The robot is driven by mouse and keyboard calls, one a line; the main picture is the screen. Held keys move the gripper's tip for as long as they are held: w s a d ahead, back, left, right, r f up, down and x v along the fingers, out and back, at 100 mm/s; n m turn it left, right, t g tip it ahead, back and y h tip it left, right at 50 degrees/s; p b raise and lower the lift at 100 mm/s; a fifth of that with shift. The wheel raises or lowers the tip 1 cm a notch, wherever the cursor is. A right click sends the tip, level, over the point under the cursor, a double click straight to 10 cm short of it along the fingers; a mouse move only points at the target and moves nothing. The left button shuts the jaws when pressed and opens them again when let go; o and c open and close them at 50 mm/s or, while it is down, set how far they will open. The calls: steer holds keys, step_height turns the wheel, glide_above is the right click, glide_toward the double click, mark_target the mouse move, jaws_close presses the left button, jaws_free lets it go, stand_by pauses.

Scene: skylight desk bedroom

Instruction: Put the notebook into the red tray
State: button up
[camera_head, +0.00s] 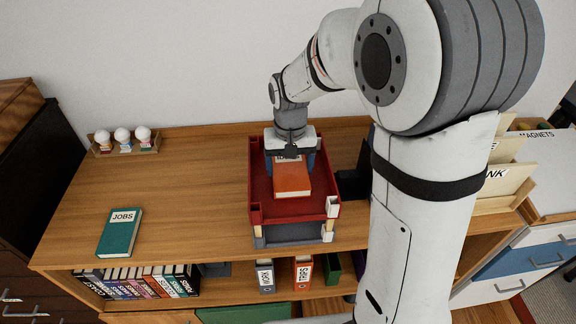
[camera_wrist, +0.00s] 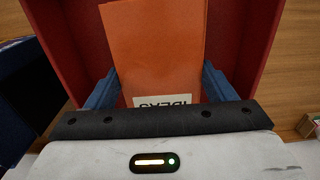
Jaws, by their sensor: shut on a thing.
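An orange notebook (camera_head: 292,180) with a white label is inside the outline of the red tray (camera_head: 262,212) in the head view. The notebook (camera_wrist: 160,45) fills the middle of the wrist view, its label reading "IDEAS". My gripper (camera_head: 290,160) is over the tray, its blue fingers on both sides of the notebook. In the wrist view my gripper (camera_wrist: 158,88) is shut on the notebook's edges. The red tray (camera_wrist: 62,50) shows its walls on both sides of it. Whether the notebook touches the tray floor I cannot tell.
A green "JOBS" book (camera_head: 120,232) lies on the wooden desktop (camera_head: 190,190) at left. A rack with small white-headed figures (camera_head: 124,140) stands at the back left. A grey tray (camera_head: 290,234) is under the red one. Wooden sorters (camera_head: 500,180) stand at right.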

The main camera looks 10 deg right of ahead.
mark_target(290, 168)
steer(key=shift+f, duration=0.4)
steer(key=shift+f, duration=0.15)
steer(key=o, duration=1.1)
step_height(290, 168, up, 12)
steer(key=b, duration=0.1)
steer(key=s+d+f+t, duration=0.1)
steer(key=s+d, duration=0.3)
steer(key=s, duration=0.4)
steer(key=s+d+f+t, duration=0.1)
steer(key=s+d+t, duration=0.1)
steer(key=s+d, duration=0.3)
steer(key=s, duration=0.4)
steer(key=shift+s+d+f, duration=0.2)
steer(key=shift+s+f, duration=0.05)
steer(key=shift+f, duration=0.15)
